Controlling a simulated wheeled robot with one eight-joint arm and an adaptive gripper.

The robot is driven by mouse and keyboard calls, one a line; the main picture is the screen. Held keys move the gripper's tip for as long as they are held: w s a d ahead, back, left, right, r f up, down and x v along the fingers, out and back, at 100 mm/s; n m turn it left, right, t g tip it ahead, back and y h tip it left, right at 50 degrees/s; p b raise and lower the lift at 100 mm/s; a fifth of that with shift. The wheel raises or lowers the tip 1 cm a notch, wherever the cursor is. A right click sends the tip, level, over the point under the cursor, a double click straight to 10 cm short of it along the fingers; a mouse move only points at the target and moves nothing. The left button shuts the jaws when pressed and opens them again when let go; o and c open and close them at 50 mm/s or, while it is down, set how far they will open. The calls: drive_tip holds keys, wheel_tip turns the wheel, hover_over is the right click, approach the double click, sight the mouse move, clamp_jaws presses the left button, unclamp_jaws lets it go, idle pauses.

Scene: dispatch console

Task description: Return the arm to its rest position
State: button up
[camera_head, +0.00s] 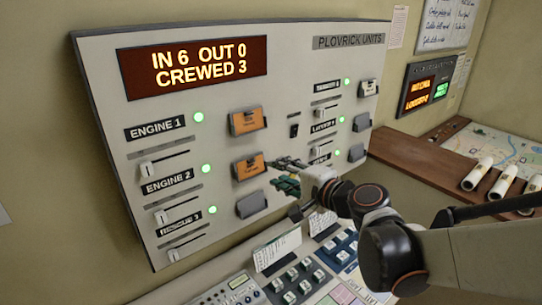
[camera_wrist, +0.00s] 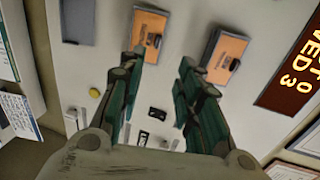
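My arm (camera_head: 440,265) reaches in from the lower right of the head view, across the front of the panel. My gripper (camera_head: 280,175) has dark green fingers and is just right of the orange card (camera_head: 249,166) in the Engine 2 row. Whether it touches the panel is hard to tell. In the wrist view my gripper (camera_wrist: 160,70) has its two fingers apart with nothing between them, only the pale panel behind. Two orange cards in grey holders show beyond the fingertips, one at upper left (camera_wrist: 150,28) and one at upper right (camera_wrist: 226,52).
The grey panel (camera_head: 102,85) carries a lit display reading "IN 6 OUT 0 CREWED 3" (camera_head: 193,67), sliders, green lights and card holders. A keyed desk (camera_head: 295,280) lies below. At right, a brown ledge (camera_head: 420,160) holds white cylinders (camera_head: 478,174) beside a map.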

drive_tip(key=s+d+f+n+g+h+b, duration=0.2)
drive_tip(key=s+d+f+n+h+b, duration=0.1)
drive_tip(key=s+f+b, duration=0.4)
drive_tip(key=s+d+f+n+g+h+b, duration=0.2)
drive_tip(key=s+d+f+b, duration=0.4)
drive_tip(key=f, duration=0.6)
drive_tip(key=s+d+f+n+g+h+b, duration=0.2)
drive_tip(key=s+f+n+b, duration=0.4)
drive_tip(key=s+f+b, duration=0.3)
drive_tip(key=shift+d+f+h+b, duration=0.3)
drive_tip(key=shift+d+f+h, duration=0.2)
drive_tip(key=shift+d+h, duration=0.6)
drive_tip(key=shift+s+d, duration=0.1)
